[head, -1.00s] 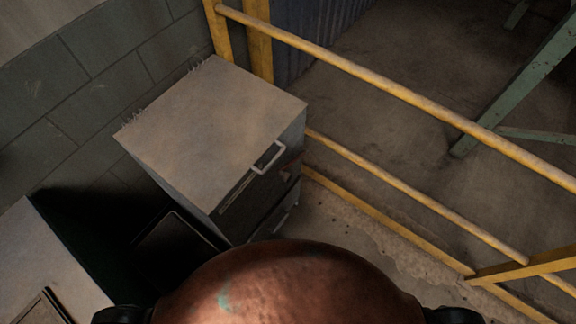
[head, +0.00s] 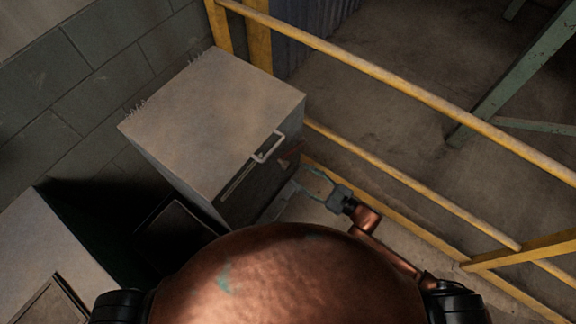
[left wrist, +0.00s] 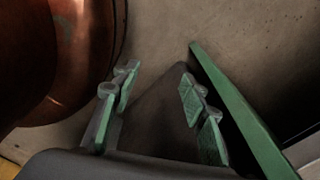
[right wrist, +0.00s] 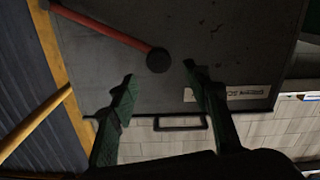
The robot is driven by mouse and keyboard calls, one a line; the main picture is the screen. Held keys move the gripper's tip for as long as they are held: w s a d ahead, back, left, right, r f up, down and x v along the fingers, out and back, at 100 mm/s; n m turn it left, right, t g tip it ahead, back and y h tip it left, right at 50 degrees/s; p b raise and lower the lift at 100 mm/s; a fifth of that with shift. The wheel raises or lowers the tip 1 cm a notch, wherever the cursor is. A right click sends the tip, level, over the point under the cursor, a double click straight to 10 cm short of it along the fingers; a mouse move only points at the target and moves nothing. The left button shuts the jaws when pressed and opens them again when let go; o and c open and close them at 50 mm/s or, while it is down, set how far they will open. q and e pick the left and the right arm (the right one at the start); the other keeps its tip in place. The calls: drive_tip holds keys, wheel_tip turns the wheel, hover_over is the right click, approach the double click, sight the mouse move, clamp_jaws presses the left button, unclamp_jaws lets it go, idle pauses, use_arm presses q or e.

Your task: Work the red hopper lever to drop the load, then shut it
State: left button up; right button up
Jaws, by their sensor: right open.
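The red lever (right wrist: 110,33) shows in the right wrist view as a straight bar. It runs from a round dark hub (right wrist: 158,60) toward the upper left, on a dark grey panel. In the head view the lever (head: 290,155) is a small red piece on the side of a grey box-shaped unit (head: 210,125). My right gripper (head: 309,179) is open and empty beside that side. In the right wrist view its fingers (right wrist: 159,76) are spread either side of the hub, apart from the bar. My left gripper (left wrist: 158,70) is open and empty, seen only in the left wrist view.
A pale handle (head: 268,148) juts from the unit near the lever. Yellow railings (head: 420,95) run along the right. A block wall (head: 100,60) stands behind, and another grey cabinet (head: 45,250) is at lower left. In the left wrist view a green strip (left wrist: 235,105) lies close to the fingers.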

sight(289, 167)
drive_tip(key=x, duration=0.6)
drive_tip(key=shift+w, duration=0.1)
drive_tip(key=shift+w+a, duration=0.25)
drive_tip(key=shift+a, duration=0.15)
use_arm(q)
drive_tip(key=shift+s+d+f, duration=0.1)
drive_tip(key=shift+s+f, duration=0.05)
drive_tip(key=shift+s, duration=0.35)
drive_tip(key=shift+s+f, duration=0.15)
drive_tip(key=shift+s, duration=0.3)
use_arm(e)
clamp_jaws()
